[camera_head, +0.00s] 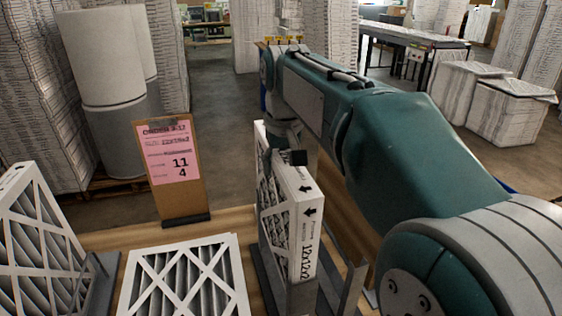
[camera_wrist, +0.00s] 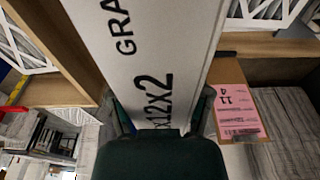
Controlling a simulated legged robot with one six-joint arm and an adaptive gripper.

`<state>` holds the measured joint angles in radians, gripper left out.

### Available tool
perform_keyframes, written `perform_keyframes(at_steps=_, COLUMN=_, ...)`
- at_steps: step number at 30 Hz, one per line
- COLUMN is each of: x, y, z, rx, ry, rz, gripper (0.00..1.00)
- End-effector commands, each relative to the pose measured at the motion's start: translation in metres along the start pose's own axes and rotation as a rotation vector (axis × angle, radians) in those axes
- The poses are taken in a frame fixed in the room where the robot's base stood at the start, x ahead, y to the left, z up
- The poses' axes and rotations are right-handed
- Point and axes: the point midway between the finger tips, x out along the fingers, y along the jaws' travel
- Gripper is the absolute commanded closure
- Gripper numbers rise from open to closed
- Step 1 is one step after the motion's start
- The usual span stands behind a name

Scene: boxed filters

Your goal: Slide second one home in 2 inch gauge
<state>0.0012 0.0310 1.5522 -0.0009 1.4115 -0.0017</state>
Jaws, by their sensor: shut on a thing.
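A white-framed pleated filter marked 12x12x2 (camera_head: 303,225) stands upright in a grey metal slot gauge (camera_head: 297,296) on the wooden table. Arrows and print show on its edge. My gripper (camera_head: 284,157) is at the filter's upper far edge, shut on it. In the wrist view the filter (camera_wrist: 150,50) fills the middle, and my gripper (camera_wrist: 160,115) has a finger on each side of its printed edge. How deep the filter sits in the gauge is partly hidden. An empty grey upright (camera_head: 345,285) stands just right of it.
A filter lies flat (camera_head: 185,280) on the table to the left. Another filter (camera_head: 42,245) leans in a grey holder (camera_head: 103,280) at far left. A clipboard with a pink sheet (camera_head: 172,160) stands at the table's far edge, close to the gauge.

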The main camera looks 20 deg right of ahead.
Motion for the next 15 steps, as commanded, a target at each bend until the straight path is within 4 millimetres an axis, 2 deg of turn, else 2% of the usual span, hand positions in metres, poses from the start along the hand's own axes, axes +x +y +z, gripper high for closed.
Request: perform_keyframes(at_steps=15, x=0.013, y=0.000, z=0.002, rx=0.000, ry=0.000, rz=0.000, gripper=0.97)
